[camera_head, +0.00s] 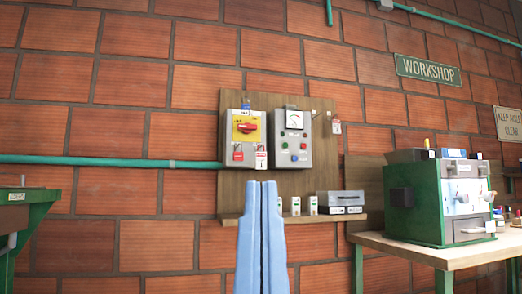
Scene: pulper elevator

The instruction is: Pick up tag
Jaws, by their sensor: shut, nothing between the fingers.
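A small white and red tag (261,158) shows at the lower front of the grey isolator box, under a red switch handle (247,126) on a yellow plate. Another white and red tag (336,126) hangs at the right edge of the wooden board (325,165). I cannot tell which one the task means. My gripper (262,184) points up in the lower middle, its two blue fingers together and empty. In the picture its tips are just below the first tag; the distance in depth is unclear.
A red padlock (238,154) is left of the first tag. A grey control box (292,141) with a dial and buttons is to the right. A shelf (350,217) below carries small boxes. A green machine (437,200) stands on a table at right; a green hopper (22,215) is at left.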

